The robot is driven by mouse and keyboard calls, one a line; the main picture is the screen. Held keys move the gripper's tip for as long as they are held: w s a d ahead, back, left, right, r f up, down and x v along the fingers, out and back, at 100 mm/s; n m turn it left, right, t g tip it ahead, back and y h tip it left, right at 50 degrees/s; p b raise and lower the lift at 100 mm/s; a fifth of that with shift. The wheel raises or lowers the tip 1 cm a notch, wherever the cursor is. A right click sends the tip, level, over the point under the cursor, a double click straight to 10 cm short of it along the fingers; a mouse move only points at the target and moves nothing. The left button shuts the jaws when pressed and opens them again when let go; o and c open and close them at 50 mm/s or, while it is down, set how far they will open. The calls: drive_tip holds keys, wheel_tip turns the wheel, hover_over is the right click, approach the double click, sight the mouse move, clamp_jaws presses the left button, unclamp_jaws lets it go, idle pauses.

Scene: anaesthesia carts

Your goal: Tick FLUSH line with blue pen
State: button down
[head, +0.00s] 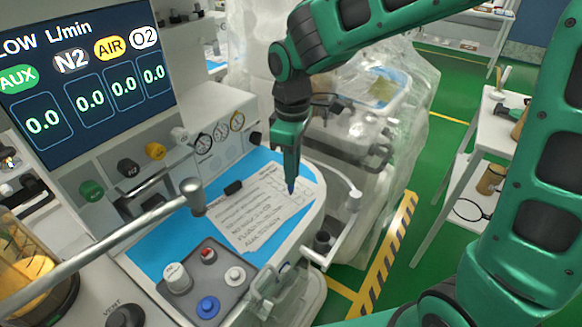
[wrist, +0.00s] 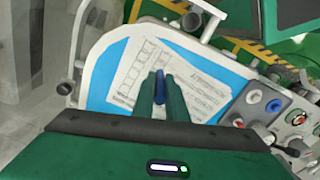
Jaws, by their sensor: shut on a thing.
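A white printed checklist sheet (head: 262,212) lies on the blue work surface (head: 160,240) of the anaesthesia cart. It has lines of text and a column of boxes; the wrist view also shows the sheet (wrist: 205,72). The FLUSH line is too small to pick out with certainty. My gripper (head: 290,170) points down over the upper right part of the sheet. It is shut on a blue pen (head: 291,188), which also shows between the fingers in the wrist view (wrist: 160,88). The pen's tip is near the boxes; I cannot tell whether it touches the paper.
A small black object (head: 233,187) lies at the sheet's upper left edge. A grey panel with several knobs (head: 207,275) is at the front. A metal rail (head: 100,245) crosses the left. A plastic-covered cart (head: 385,120) stands behind, and a white side table (head: 490,130) is at right.

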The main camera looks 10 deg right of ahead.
drive_tip(key=shift+f, duration=0.25)
idle(0.4)
drive_tip(key=shift+w+d, duration=0.25)
drive_tip(key=shift+d, duration=0.1)
idle(1.3)
wheel_tip(320, 180, up, 7)
idle(1.0)
drive_tip(key=shift+f, duration=0.1)
idle(0.4)
drive_tip(key=shift+s+a+f, duration=0.1)
drive_tip(key=shift+s+f, duration=0.05)
drive_tip(key=shift+f, duration=1.3)
drive_tip(key=shift+s+a+f, duration=0.1)
drive_tip(key=shift+s+f, duration=0.05)
drive_tip(key=shift+f, duration=1.25)
drive_tip(key=shift+f, duration=0.55)
drive_tip(key=shift+w+d, duration=0.15)
idle(0.3)
